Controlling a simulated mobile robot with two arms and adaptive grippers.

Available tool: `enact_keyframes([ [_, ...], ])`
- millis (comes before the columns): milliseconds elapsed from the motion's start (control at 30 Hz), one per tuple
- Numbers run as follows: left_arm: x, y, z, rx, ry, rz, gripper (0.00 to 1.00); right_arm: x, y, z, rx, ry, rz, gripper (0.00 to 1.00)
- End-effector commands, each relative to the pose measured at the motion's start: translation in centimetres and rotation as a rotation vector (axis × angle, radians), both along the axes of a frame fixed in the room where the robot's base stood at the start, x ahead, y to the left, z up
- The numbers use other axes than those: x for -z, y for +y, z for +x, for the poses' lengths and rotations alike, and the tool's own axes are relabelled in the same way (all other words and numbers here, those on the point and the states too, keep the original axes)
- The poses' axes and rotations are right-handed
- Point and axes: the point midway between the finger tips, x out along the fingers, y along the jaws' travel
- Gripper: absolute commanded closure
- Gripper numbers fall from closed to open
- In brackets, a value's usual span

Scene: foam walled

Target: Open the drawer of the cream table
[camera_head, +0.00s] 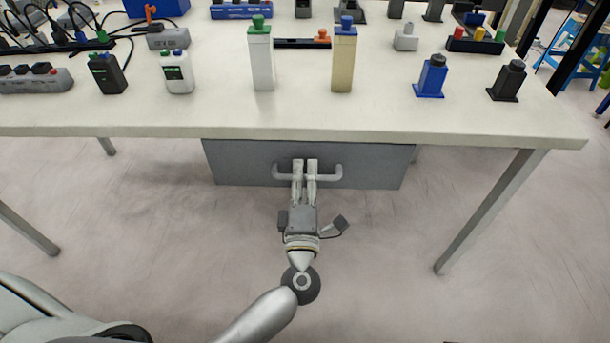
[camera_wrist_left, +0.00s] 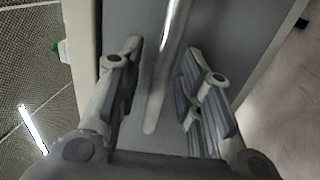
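The cream table (camera_head: 225,115) spans the head view. Its grey drawer (camera_head: 240,165) hangs under the front edge and looks shut, with a light grey bar handle (camera_head: 333,174) on its front. My left gripper (camera_head: 305,163) is at the middle of this handle. In the left wrist view the handle (camera_wrist_left: 165,75) runs between the two fingers of the gripper (camera_wrist_left: 165,85), with a visible gap on both sides. The fingers are apart and hold nothing. My right gripper is in neither view.
Several bottles and boxes stand on the table top, among them a white bottle with a green cap (camera_head: 261,60) and a blue bottle (camera_head: 431,78). A table leg (camera_head: 490,210) stands at the right. The floor (camera_head: 390,270) before the drawer is clear.

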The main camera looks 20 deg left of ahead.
Motion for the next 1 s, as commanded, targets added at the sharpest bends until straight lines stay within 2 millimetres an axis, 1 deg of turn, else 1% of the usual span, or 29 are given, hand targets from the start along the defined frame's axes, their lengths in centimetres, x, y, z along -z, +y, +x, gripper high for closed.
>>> enact_keyframes([
  [200, 0.0, 0.0, 0.0, 0.0, 0.0, 0.001, 0.66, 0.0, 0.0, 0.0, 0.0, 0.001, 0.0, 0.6],
  [267, 0.0, 0.0, 0.0, 0.0, 0.0, 0.001, 0.73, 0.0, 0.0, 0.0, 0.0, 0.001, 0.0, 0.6],
  [467, 0.0, 0.0, 0.0, 0.0, 0.0, 0.001, 0.99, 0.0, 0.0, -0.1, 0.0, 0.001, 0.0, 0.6],
  [500, 0.0, 0.0, 0.0, 0.0, 0.0, 0.001, 1.0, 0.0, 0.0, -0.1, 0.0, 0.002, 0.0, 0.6],
  [800, 0.0, 0.0, 0.0, 0.0, 0.001, 0.001, 1.0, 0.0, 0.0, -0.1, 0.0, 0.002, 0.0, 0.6],
  [933, 0.1, -0.1, -0.4, 0.001, 0.003, 0.001, 1.0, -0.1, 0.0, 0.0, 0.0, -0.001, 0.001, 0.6],
  [967, 0.1, -0.2, -0.6, 0.001, 0.004, 0.001, 1.0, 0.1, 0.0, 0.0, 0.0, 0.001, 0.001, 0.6],
  [1000, 0.0, -0.3, -0.9, 0.0, 0.005, 0.002, 1.0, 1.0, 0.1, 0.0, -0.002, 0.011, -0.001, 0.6],
])
